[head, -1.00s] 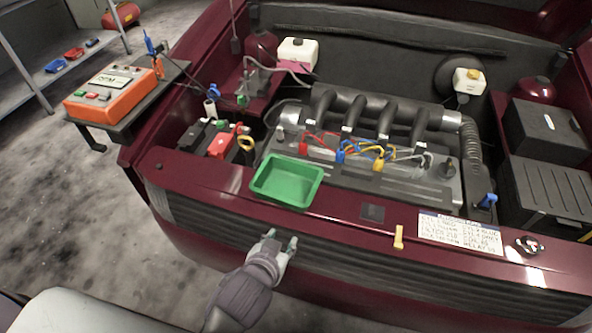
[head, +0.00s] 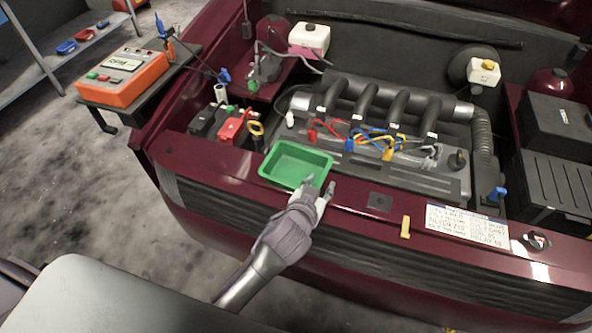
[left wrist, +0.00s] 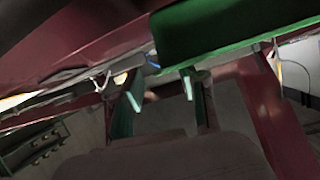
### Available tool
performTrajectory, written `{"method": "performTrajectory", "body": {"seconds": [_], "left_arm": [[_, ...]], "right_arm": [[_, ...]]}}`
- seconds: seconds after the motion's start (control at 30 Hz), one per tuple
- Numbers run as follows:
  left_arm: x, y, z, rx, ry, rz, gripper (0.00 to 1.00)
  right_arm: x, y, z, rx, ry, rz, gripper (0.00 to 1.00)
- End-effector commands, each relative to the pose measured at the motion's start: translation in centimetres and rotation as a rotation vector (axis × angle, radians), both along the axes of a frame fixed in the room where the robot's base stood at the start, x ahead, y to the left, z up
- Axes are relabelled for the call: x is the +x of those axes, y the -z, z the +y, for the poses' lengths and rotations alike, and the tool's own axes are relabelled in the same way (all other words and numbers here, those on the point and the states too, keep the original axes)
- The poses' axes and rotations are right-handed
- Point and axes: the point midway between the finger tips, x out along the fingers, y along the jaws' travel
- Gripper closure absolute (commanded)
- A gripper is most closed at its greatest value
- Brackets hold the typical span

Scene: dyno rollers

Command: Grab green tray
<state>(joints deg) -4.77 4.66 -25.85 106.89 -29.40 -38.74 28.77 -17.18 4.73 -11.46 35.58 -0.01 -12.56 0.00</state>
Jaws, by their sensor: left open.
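The green tray (head: 292,163) is empty and rests on the front edge of the red car's engine bay in the head view. My left gripper (head: 319,184) is at the tray's near right side, its two fingers spread apart. In the left wrist view the green tray (left wrist: 225,28) fills the upper right, just beyond the open fingers (left wrist: 160,80). Whether a finger touches the rim I cannot tell. My right gripper is not in view.
The engine (head: 390,150) with coloured wires lies behind the tray. A red-topped battery (head: 233,130) is to its left. A yellow clip (head: 405,227) and a written label card (head: 467,226) lie to the right on the front panel. An orange box (head: 124,78) stands on a side stand.

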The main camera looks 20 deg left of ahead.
Motion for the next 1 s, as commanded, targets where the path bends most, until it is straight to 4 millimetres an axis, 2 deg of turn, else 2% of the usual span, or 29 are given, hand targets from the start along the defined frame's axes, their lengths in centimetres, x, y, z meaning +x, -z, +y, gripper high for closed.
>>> {"method": "performTrajectory", "body": {"seconds": [0.1,0.23,0.53,0.8,1.0], "left_arm": [[2.0,0.3,0.2,0.004,0.0,-0.001,0.58],[3.4,1.1,-0.1,0.002,0.001,0.0,0.58],[3.9,1.4,-0.1,0.0,0.0,0.001,0.58],[3.8,1.3,-0.1,0.0,0.0,0.001,1.0],[3.9,1.3,-0.1,0.001,0.0,0.0,1.0]], "right_arm": [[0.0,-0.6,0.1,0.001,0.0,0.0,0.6],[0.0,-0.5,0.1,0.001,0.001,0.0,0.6],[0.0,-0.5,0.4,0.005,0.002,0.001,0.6],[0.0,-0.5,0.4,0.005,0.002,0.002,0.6],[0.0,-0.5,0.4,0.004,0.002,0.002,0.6]]}}
